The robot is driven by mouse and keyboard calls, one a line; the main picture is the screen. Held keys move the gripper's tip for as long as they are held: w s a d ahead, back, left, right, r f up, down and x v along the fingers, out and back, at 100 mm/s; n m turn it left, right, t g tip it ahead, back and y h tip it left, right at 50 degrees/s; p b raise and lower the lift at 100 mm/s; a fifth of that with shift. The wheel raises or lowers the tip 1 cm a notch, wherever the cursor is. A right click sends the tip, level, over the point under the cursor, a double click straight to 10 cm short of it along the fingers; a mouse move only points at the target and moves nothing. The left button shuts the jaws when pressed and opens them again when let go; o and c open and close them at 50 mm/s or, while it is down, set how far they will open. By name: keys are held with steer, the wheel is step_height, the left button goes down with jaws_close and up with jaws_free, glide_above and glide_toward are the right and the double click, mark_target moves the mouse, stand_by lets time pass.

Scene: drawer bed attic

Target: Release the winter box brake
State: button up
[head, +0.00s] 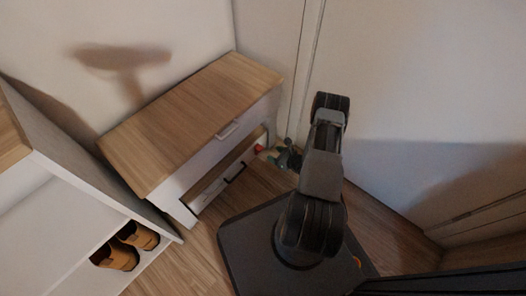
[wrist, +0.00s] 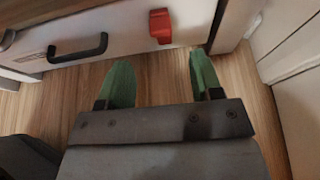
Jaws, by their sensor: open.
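The red brake (wrist: 160,26) is a small lever piece on the white front of the low box (wrist: 125,38), right of its black handle (wrist: 78,50). In the head view the brake (head: 259,149) is a small red spot near the right end of the box front (head: 212,192), under the wooden-topped cabinet. My gripper (wrist: 162,78) is open and empty, with its two green fingers apart. The brake lies ahead of the gap between them, and the fingers do not appear to touch it. In the head view my gripper (head: 284,157) is small and partly hidden by my arm.
The cabinet (head: 190,115) has an upper drawer with a light handle (head: 228,130). A white shelf (head: 75,205) with brown shoes (head: 138,236) stands at the left. A wall and door frame (head: 298,75) are close on the right. Wooden floor (head: 190,255) lies clear before the box.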

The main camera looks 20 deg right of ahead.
mark_target(261, 148)
steer(key=b+x, duration=0.3)
steer(key=x, duration=0.5)
steer(key=shift+w+a, duration=0.15)
steer(key=shift+w, duration=0.15)
steer(key=shift+c, duration=0.2)
jaws_close()
